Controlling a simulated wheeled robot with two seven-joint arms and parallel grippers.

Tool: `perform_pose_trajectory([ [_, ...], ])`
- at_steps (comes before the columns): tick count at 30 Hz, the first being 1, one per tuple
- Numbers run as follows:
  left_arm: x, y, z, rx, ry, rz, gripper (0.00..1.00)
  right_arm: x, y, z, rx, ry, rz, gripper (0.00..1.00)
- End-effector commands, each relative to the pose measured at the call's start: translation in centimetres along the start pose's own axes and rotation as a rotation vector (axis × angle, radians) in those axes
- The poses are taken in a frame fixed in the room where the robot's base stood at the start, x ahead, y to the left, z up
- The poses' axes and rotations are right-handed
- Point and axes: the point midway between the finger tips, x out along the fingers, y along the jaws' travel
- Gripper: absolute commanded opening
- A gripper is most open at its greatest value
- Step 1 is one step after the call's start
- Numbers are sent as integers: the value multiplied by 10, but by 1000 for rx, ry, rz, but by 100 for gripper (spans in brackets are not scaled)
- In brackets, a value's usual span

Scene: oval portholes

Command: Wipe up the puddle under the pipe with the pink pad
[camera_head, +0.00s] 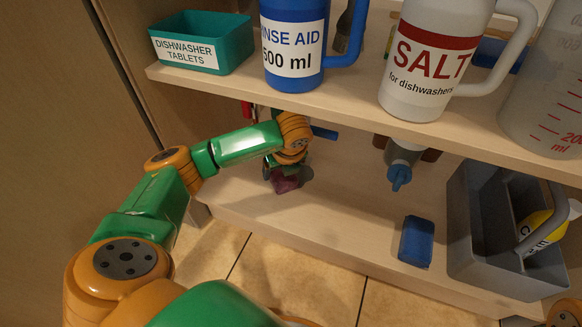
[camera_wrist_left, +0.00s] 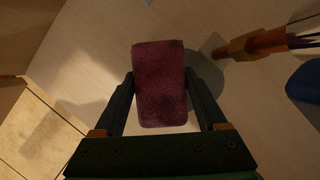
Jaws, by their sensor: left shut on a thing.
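My left gripper (camera_head: 285,178) is low on the cabinet's bottom board, under the shelf, and is shut on the pink pad (camera_head: 287,184). In the left wrist view the pad (camera_wrist_left: 160,85), dark pink with a darker patch, sits between the two fingers (camera_wrist_left: 160,88). A rounded grey patch (camera_wrist_left: 208,75), which looks like the puddle, shows on the board just right of the pad; the pad and right finger hide part of it. I cannot make out the pipe for sure. My right gripper is not in view.
A blue sponge (camera_head: 416,241) and a grey caddy (camera_head: 485,262) with a yellow bottle stand to the right. A blue-nozzled bottle (camera_head: 399,177) is near. The shelf above holds a green tablet box (camera_head: 203,45), a blue jug and a salt jug. An orange-brown object (camera_wrist_left: 262,43) lies close right.

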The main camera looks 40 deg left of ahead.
Motion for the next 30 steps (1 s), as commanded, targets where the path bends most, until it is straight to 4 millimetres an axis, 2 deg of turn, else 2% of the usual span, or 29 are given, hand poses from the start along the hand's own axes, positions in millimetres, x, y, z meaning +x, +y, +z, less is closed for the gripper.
perform_pose_trajectory([
  [4, 0, 1, 0, 1, 1, 1, 30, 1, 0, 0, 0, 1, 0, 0],
  [24, -15, -45, -42, 3, 3, -2, 30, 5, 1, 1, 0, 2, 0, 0],
  [30, -16, -48, -46, 2, 2, -1, 30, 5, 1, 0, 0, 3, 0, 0],
])
